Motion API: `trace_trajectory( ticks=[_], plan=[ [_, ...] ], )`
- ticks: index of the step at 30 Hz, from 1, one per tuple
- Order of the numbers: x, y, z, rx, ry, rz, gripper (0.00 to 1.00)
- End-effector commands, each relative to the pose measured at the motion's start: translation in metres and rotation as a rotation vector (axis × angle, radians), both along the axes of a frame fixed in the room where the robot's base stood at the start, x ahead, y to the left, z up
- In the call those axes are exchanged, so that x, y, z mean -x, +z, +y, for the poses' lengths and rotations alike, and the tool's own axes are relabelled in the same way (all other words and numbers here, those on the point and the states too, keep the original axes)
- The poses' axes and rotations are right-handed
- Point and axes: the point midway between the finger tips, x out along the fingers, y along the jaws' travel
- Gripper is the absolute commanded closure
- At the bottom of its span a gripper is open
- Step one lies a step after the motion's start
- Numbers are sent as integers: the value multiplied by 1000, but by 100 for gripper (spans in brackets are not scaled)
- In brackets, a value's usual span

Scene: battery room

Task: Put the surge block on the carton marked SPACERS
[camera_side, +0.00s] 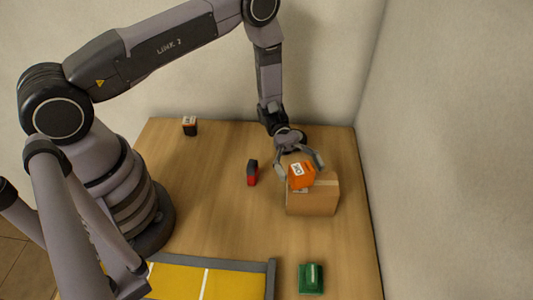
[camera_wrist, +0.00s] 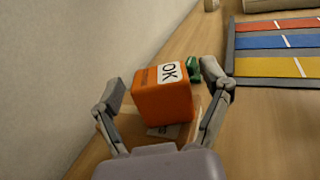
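An orange block (camera_side: 301,176) with a white OK label, which I take to be the surge block, appears to rest upright on the brown carton (camera_side: 312,204). It also shows in the wrist view (camera_wrist: 163,98). The carton has a pale label on top, partly hidden by the block; its print is not readable. My gripper (camera_side: 300,166) is over the carton, with its fingers spread on either side of the block. In the wrist view my gripper (camera_wrist: 162,85) shows gaps between both fingertips and the block.
A red and black item (camera_side: 252,173) stands left of the carton. A dark block with a label (camera_side: 190,126) is at the back left. A green item (camera_side: 311,278) lies at the front. A tray with coloured strips (camera_side: 271,280) is at front left. A wall stands close on the right.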

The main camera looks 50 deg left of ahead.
Motion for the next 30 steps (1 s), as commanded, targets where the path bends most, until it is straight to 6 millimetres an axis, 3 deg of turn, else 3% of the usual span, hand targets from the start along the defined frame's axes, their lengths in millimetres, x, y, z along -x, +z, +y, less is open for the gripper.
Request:
trace_trajectory(
  ticks=[9, 18, 23, 26, 30],
  plan=[
    [-1, 5, 2, 0, 1, 0, 22],
    [-21, 4, 49, 0, 4, -3, 22],
    [-27, 5, 65, 0, 0, -3, 22],
    [-30, 17, 70, -18, -20, -38, 22],
    [-28, 64, 76, -101, -104, -181, 22]
  ],
)
